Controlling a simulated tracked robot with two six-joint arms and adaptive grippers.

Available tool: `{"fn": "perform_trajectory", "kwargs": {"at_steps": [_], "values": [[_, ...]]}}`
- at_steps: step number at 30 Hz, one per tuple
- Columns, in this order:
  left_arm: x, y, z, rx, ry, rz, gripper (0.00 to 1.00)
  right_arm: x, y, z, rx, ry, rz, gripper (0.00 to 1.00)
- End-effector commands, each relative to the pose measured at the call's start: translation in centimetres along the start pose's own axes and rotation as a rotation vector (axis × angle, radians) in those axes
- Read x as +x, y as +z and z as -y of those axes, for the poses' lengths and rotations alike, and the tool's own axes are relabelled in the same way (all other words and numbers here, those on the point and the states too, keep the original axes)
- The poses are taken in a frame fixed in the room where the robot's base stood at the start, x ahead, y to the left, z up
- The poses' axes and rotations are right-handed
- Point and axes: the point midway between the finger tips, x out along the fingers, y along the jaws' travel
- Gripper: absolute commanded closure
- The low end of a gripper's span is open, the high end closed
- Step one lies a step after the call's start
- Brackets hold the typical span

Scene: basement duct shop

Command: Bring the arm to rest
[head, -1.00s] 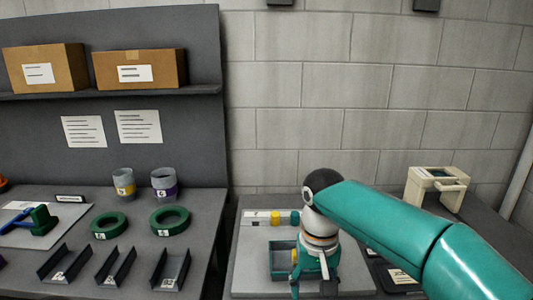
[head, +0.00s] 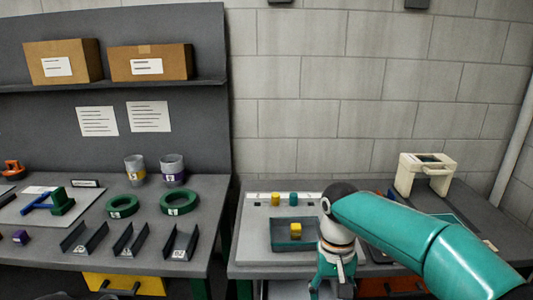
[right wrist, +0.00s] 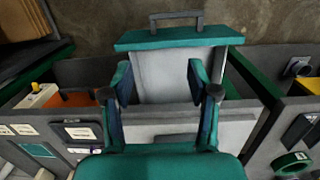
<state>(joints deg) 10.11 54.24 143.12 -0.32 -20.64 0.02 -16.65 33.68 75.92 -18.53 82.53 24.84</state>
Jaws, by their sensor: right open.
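My right arm reaches in from the right in the head view. Its gripper (head: 330,290) points down at the front edge of the right bench, partly cut off by the frame. In the right wrist view the two fingers (right wrist: 160,93) are wide apart with nothing between them. Beyond them is a pulled-out drawer with a teal front (right wrist: 180,38) and dark handle; whether the fingers touch it I cannot tell. My left gripper is not in view.
A cream device (head: 425,175) stands at the back right. The left bench carries green rings (head: 180,202), cups and dark channels. A yellow drawer (head: 125,284) stands out below it.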

Motion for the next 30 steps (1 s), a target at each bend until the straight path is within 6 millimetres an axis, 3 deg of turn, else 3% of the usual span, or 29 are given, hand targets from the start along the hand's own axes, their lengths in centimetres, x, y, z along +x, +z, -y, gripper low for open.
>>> {"fn": "perform_trajectory", "kwargs": {"at_steps": [7, 11, 14, 18, 21, 26, 30], "values": [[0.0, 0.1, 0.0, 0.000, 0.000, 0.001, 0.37, 7.5, 2.0, -2.8, 0.042, 0.025, 0.189, 0.41], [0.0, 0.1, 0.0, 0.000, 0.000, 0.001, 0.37, 13.3, 3.9, -3.7, 0.058, 0.002, 0.288, 0.41], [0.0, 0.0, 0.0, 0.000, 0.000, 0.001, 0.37, 19.1, 6.6, -3.9, 0.069, -0.049, 0.363, 0.41], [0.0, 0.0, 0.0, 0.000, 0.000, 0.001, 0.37, 27.9, 12.5, -2.9, 0.093, -0.178, 0.427, 0.41], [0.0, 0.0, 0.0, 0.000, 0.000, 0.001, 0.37, 32.0, 16.6, -1.5, 0.116, -0.266, 0.413, 0.41], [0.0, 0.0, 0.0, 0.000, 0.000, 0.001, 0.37, 35.5, 21.1, 0.5, 0.146, -0.358, 0.308, 0.41], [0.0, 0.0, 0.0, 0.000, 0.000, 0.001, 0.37, 36.2, 21.6, 1.3, 0.144, -0.382, 0.151, 0.41]]}}
